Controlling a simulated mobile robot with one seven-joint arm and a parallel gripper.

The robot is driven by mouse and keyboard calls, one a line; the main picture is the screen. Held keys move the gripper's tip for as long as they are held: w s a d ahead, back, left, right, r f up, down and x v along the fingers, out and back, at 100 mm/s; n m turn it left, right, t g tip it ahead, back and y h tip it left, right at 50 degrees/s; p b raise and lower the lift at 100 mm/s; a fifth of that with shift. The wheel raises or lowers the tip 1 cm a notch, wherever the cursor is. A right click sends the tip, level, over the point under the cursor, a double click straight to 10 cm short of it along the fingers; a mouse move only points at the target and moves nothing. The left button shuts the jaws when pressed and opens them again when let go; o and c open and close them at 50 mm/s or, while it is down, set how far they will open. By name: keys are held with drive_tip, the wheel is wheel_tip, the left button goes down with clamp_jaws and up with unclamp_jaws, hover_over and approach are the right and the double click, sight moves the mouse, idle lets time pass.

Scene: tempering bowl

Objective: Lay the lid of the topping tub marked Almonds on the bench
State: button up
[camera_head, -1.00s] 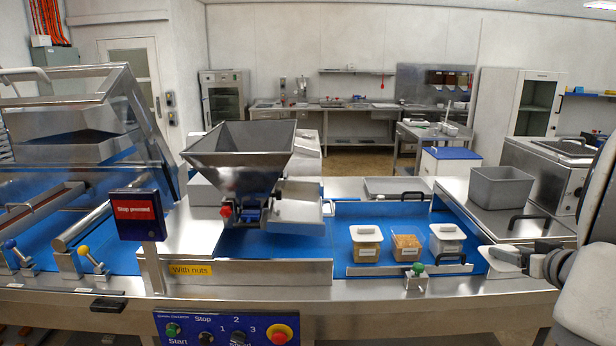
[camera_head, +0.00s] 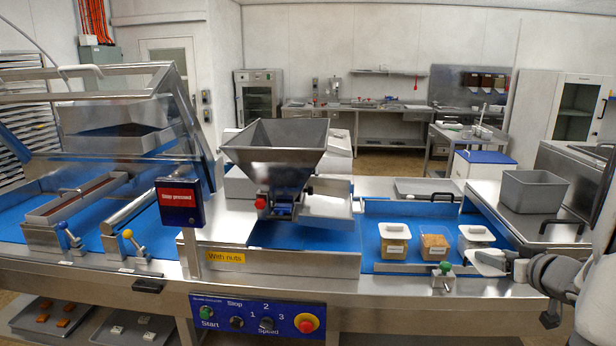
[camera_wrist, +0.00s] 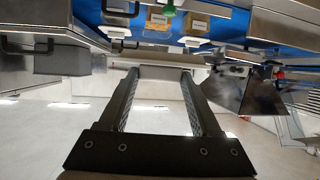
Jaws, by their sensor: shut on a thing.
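My gripper (camera_head: 512,266) is at the right, shut on a white lid (camera_head: 489,260), near the bench's front edge. In the wrist view the fingers (camera_wrist: 160,76) hold the pale lid (camera_wrist: 158,71) between their tips. I cannot tell if the lid touches anything below. The middle tub (camera_head: 434,246) is open and shows brown bits inside. Its label is too small to read. A lidded tub (camera_head: 394,241) stands to its left and another (camera_head: 475,238) to its right. The steel bench (camera_head: 400,288) runs along the front.
A green-knobbed clamp (camera_head: 443,276) stands on the front edge, left of the lid. A grey bin (camera_head: 533,191) sits on the steel top at the right, with a black handle nearby. The hopper (camera_head: 275,155) stands left of the tubs. Blue belt (camera_head: 395,210) shows behind the tubs.

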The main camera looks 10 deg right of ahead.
drive_tip(key=w+a+f+n+y, duration=0.2)
drive_tip(key=w+a, duration=0.1)
drive_tip(key=a, duration=0.9)
drive_tip(key=w+a+f+n+y, duration=0.1)
drive_tip(key=w+a+f+y, duration=0.1)
drive_tip(key=a, duration=1.1)
drive_tip(key=w+a+f+n+y, duration=0.2)
drive_tip(key=w+a+f, duration=0.1)
drive_tip(key=a, duration=0.9)
drive_tip(key=shift+w+a+f+n+g+y, duration=0.15)
drive_tip(key=shift+w+f+n+g+y, duration=0.15)
drive_tip(key=shift+w+f, duration=0.1)
